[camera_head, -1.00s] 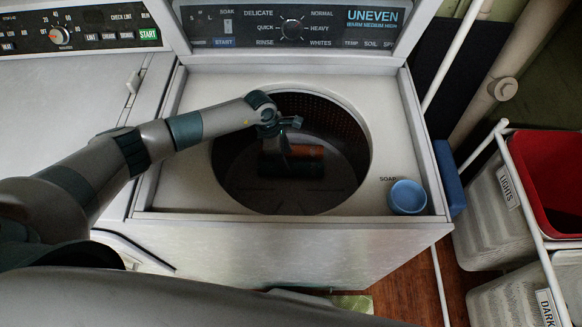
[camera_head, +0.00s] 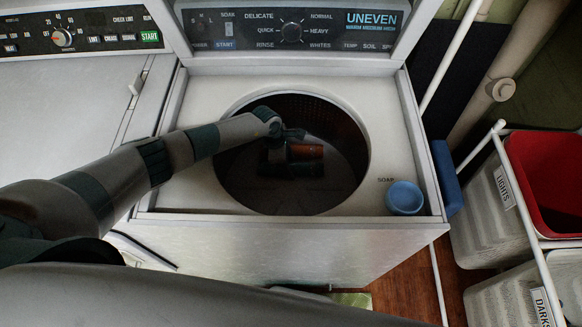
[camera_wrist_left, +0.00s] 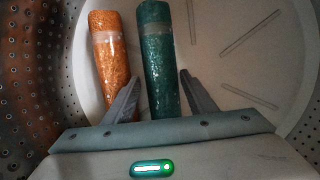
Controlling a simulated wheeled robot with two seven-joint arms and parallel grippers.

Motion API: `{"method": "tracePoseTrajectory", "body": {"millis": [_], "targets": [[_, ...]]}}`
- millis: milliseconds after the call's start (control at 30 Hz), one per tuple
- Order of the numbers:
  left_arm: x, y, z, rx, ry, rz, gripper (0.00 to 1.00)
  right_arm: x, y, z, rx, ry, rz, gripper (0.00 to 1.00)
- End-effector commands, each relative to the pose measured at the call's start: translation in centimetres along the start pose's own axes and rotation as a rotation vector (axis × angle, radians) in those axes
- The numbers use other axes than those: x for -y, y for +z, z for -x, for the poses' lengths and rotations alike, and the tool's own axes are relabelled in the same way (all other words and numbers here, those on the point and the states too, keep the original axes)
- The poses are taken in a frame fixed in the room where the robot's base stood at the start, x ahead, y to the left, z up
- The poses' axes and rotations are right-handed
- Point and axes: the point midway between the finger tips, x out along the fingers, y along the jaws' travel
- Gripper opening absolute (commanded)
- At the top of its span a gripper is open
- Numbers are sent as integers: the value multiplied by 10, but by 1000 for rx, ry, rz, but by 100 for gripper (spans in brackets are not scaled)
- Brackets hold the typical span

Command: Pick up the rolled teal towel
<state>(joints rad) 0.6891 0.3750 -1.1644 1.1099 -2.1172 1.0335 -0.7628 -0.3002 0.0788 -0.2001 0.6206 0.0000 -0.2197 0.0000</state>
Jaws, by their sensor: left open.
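The rolled teal towel (camera_head: 292,171) lies in the washer drum and looks dark in the head view. In the left wrist view the teal towel (camera_wrist_left: 160,55) is upright in the picture, with a pale band near its top. A rolled orange towel (camera_head: 308,151) lies close beside it; it also shows in the wrist view (camera_wrist_left: 110,55), left of the teal one. My left gripper (camera_wrist_left: 159,78) is open, with one finger on each side of the teal towel's near end. Its left finger overlaps the orange towel's lower edge in the picture. I cannot tell whether either finger touches.
A blue soap cup (camera_head: 405,198) stands on the washer's right front corner. A laundry rack with a red-lined bin (camera_head: 545,165) stands at the right. The perforated drum wall (camera_wrist_left: 25,90) is near the gripper's left.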

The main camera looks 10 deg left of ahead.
Motion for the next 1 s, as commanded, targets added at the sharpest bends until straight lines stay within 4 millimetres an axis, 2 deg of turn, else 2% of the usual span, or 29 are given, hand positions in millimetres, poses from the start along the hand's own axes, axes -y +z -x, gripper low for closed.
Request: {"method": "tracePoseTrajectory", "body": {"millis": [333, 367, 467, 1000], "targets": [[0, 0, 0, 0, 0, 0, 51, 0, 0, 0, 0, 0, 0, 31], [0, 0, 0, 0, 0, 0, 46, 0, 0, 0, 1, 0, 0, 31], [0, 0, 0, 0, 0, 0, 22, -1, 0, 0, 1, 1, 1, 31], [-1, 2, 6, 1, 1, -1, 22, -2, 1, -1, 1, 2, 1, 31]]}}
